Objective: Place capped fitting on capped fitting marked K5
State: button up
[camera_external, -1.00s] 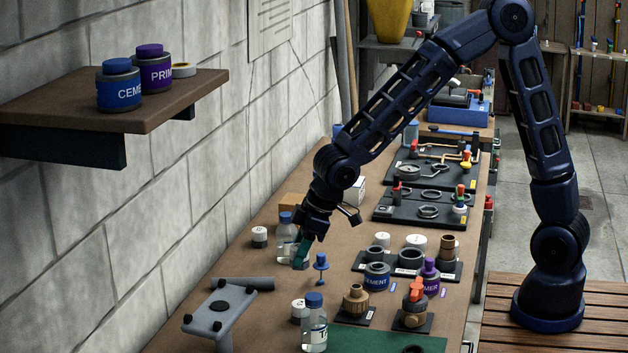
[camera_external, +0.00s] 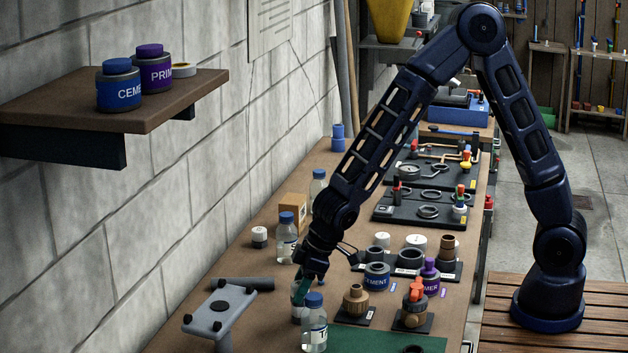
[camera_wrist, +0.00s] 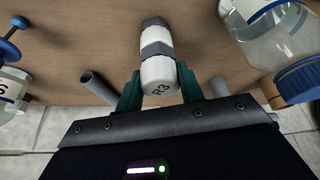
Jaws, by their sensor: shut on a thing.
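A white capped fitting with a grey band and a mark that looks like R3 (camera_wrist: 158,78) is between my green fingers in the wrist view. My gripper (camera_wrist: 158,88) is shut on it. In the external view my gripper (camera_external: 300,291) is low over the near bench, and the fitting (camera_external: 297,314) is partly hidden behind a bottle. Whether it touches the bench is unclear. Another white-topped capped fitting with a dark band (camera_external: 259,236) stands farther back near the wall. Its mark is too small to read, so I cannot confirm K5.
A blue-capped bottle (camera_external: 314,328) stands close to the right of my gripper; another (camera_external: 286,242) stands near the far fitting, beside a cardboard box (camera_external: 293,211). A grey pipe (camera_external: 243,284) and clamp stand (camera_external: 219,308) are to the left. Brown fittings (camera_external: 355,300) are to the right.

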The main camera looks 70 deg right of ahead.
jog(key=shift+f, duration=0.1)
jog(key=o, duration=1)
jog(key=shift+s+d+r, duration=0.1)
jog(key=shift+r, duration=0.5)
jog(key=s+d+r+h, duration=0.1)
jog(key=s+d+r, duration=0.25)
jog(key=r, duration=0.25)
jog(key=s+d+r+m, duration=0.1)
jog(key=s+d+r, duration=0.1)
jog(key=s+r, duration=0.25)
jog(key=s+d+r+h, duration=0.1)
jog(key=s+d+r, duration=0.2)
jog(key=r, duration=0.3)
jog(key=s+d+r+m, duration=0.1)
jog(key=s+d+r, duration=0.2)
jog(key=s, duration=0.5)
jog(key=s+d+r+m, duration=0.1)
jog(key=s+d+r, duration=0.2)
jog(key=s, duration=0.5)
jog(key=s+d+r+m, duration=0.1)
jog(key=s+d+r, duration=0.2)
jog(key=s, duration=0.5)
jog(key=shift+d+r, duration=0.15)
jog(key=shift+d, duration=0.5)
